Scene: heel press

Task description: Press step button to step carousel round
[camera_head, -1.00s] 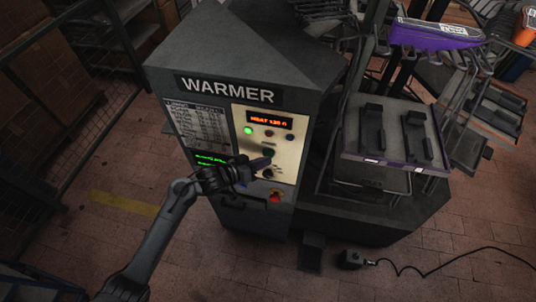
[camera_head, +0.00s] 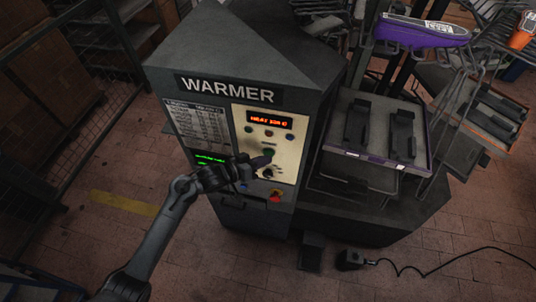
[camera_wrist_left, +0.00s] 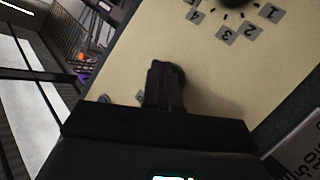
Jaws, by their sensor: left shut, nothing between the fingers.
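The step button is most likely the round green button (camera_head: 268,152) on the cream control panel (camera_head: 283,158) of the grey WARMER cabinet. My left gripper (camera_head: 262,161) is shut and empty, its fingertips at the panel just below that button. The carousel beside the cabinet carries a tray (camera_head: 430,155) with two dark shoe-shaped pads and a purple-edged holder (camera_head: 425,32). My right gripper is out of view.
A numbered dial (camera_wrist_left: 237,3) is near the fingers. A red button (camera_head: 275,195) on a yellow base sits lower on the cabinet. A foot pedal box (camera_head: 350,259) with a black cable lies on the brick floor. A mesh fence (camera_head: 95,145) stands at the left.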

